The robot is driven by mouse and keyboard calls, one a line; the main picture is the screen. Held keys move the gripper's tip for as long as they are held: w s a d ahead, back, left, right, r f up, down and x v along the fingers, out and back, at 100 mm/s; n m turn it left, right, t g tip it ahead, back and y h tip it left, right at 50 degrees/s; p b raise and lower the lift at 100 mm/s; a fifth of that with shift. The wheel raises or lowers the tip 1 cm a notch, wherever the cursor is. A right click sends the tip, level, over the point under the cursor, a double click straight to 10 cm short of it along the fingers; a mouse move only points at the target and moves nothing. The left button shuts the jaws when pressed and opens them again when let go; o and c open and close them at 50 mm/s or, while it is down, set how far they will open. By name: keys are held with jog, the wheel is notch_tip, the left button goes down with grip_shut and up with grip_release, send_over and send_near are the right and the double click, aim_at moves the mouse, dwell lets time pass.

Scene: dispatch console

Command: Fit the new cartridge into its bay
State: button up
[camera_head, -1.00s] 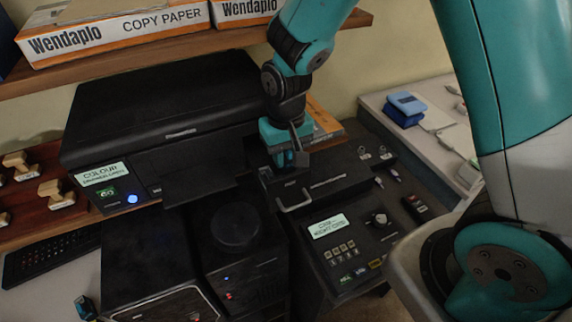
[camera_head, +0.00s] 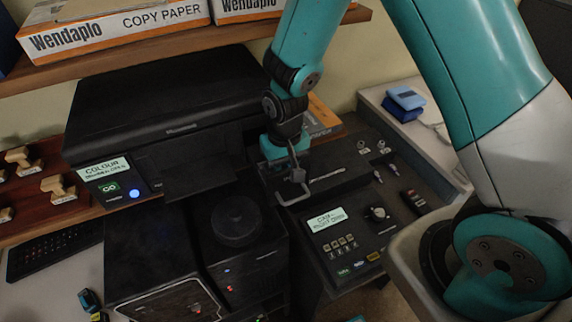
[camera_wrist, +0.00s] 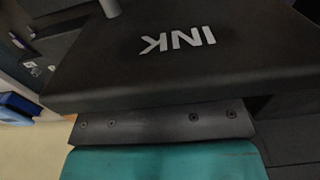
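My gripper (camera_head: 297,182) hangs in front of the black printer, at the dark flap lettered INK (camera_wrist: 180,40). In the wrist view the flap fills the upper part, close beyond the gripper's teal body and bolted grey plate. The fingertips do not show clearly, so I cannot tell whether they are apart. A grey bar handle (camera_head: 289,199) shows at or just below the fingers; I cannot tell if they touch it. A small teal and dark item (camera_head: 90,300) lies at the lower left and may be a cartridge. No open bay is visible.
The black printer (camera_head: 165,100) stands behind, with a lit label. A control panel (camera_head: 350,235) with a knob lies to the right. A wooden shelf (camera_head: 120,62) with paper boxes is above. Rubber stamps (camera_head: 58,186) and a keyboard (camera_head: 55,245) are at left.

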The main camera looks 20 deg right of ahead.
notch_tip(320, 180, up, 13)
jog(key=b, duration=0.3)
jog(key=s+a+r+n+y, duration=0.2)
jog(key=s+r+n, duration=0.1)
jog(key=s, duration=0.6)
jog(key=s+a+r+n+y, duration=0.2)
jog(key=s+r+n, duration=0.2)
jog(key=s, duration=0.5)
jog(key=shift+s+a+r, duration=0.15)
jog(key=shift+s+r, duration=0.2)
jog(key=shift+r, duration=0.3)
jog(key=shift+f+b, duration=2.8)
